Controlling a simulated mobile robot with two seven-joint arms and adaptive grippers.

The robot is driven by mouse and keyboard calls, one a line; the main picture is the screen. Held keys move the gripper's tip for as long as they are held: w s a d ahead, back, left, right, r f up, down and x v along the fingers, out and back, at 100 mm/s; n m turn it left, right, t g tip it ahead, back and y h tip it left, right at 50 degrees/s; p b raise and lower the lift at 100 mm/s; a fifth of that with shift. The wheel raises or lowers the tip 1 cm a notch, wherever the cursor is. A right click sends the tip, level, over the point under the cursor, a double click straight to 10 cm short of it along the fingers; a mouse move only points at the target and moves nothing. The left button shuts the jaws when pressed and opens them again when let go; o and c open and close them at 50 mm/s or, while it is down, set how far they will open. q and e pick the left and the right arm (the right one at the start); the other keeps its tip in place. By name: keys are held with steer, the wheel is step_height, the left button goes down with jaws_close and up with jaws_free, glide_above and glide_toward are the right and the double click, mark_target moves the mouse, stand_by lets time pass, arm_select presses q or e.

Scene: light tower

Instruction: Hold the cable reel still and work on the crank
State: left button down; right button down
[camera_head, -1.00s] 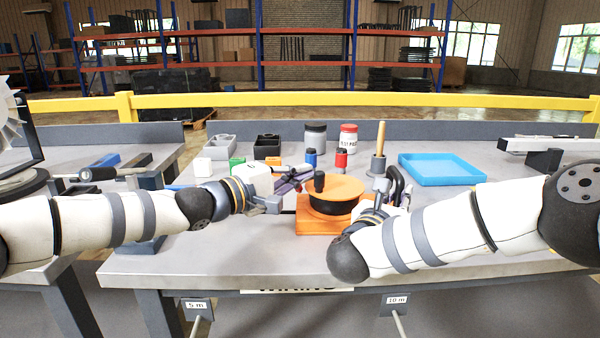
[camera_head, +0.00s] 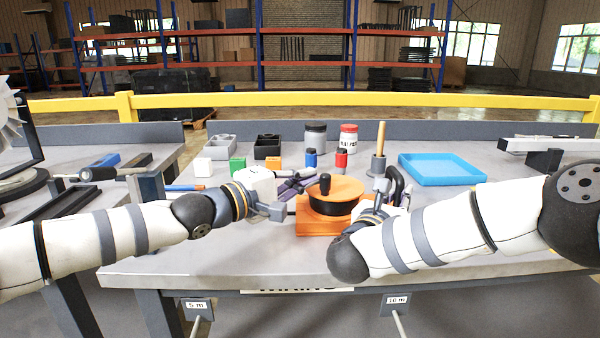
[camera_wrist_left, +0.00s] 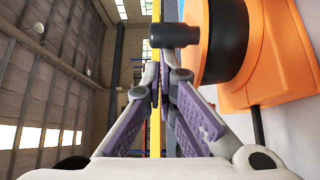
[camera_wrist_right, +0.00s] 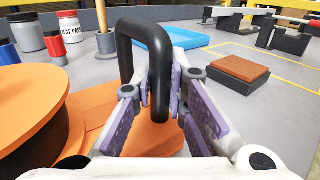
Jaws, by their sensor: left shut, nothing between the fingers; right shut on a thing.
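The cable reel is a black drum with an orange top disc (camera_head: 343,187) on an orange base (camera_head: 318,222). A black crank knob (camera_head: 324,181) stands up at the disc's left part; it also shows in the left wrist view (camera_wrist_left: 174,36). My left gripper (camera_head: 310,178) is shut and empty at the reel's left side, close to the knob; exact contact cannot be told. My right gripper (camera_wrist_right: 160,88) is shut on the black bar handle (camera_wrist_right: 146,38) at the right of the base. In the head view my right forearm hides part of that gripper.
A blue tray (camera_head: 442,170) lies at the right. A wooden rod on a grey stand (camera_head: 378,165), small red and blue bottles and two jars stand behind the reel. White, green and orange blocks (camera_head: 236,164) sit at the back left. The bench front is clear.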

mark_target(323, 180)
arm_select(q)
steer(key=shift+s+d, duration=1.2)
steer(key=shift+s, duration=0.2)
steer(key=shift+s+d, duration=0.3)
steer(key=shift+d, duration=0.3)
steer(key=shift+s+d, duration=0.25)
steer(key=shift+d, duration=0.45)
